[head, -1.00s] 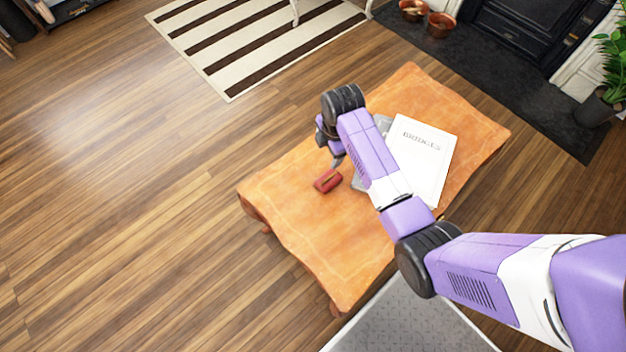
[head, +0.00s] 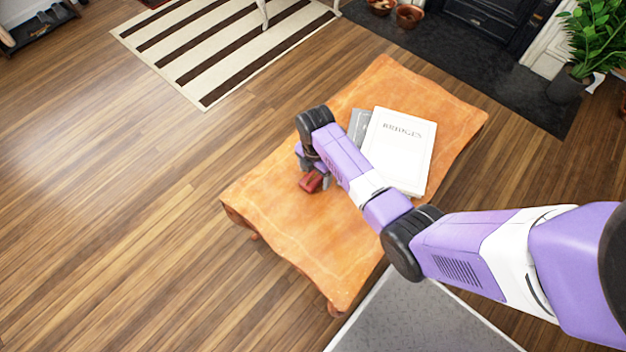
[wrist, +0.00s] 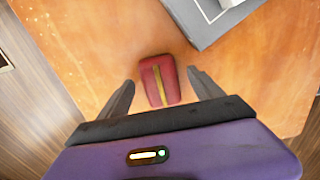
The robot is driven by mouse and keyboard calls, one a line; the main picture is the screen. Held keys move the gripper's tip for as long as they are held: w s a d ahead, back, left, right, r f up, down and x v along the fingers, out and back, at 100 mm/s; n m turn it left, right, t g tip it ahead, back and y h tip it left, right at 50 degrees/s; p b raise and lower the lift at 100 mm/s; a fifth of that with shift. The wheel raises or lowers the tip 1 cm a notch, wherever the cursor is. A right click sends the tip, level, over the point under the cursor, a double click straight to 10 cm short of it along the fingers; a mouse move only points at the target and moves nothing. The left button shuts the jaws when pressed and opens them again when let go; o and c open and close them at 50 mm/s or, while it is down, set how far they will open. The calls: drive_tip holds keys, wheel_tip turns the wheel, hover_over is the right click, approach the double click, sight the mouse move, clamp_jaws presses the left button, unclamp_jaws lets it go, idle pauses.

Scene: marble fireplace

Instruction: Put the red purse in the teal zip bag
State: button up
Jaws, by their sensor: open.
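The red purse (head: 312,181) lies on the orange table near its left side. In the wrist view the purse (wrist: 160,80) shows a yellow stripe along its middle and lies between and just ahead of the two fingertips. My gripper (wrist: 161,82) is open, with a finger on each side of the purse and gaps between. In the head view my gripper (head: 314,178) is right at the purse and partly covers it. I cannot make out a teal zip bag in these frames.
The orange table (head: 290,245) has clear room at its front left. A white book titled BRIDGES (head: 400,150) lies to the right of my gripper, over a grey book (head: 358,124). In the wrist view the grey book (wrist: 205,22) lies close beyond the purse. Floor surrounds the table.

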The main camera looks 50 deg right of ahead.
drive_tip(key=shift+f, duration=0.1)
drive_tip(key=shift+c, duration=0.3)
clamp_jaws()
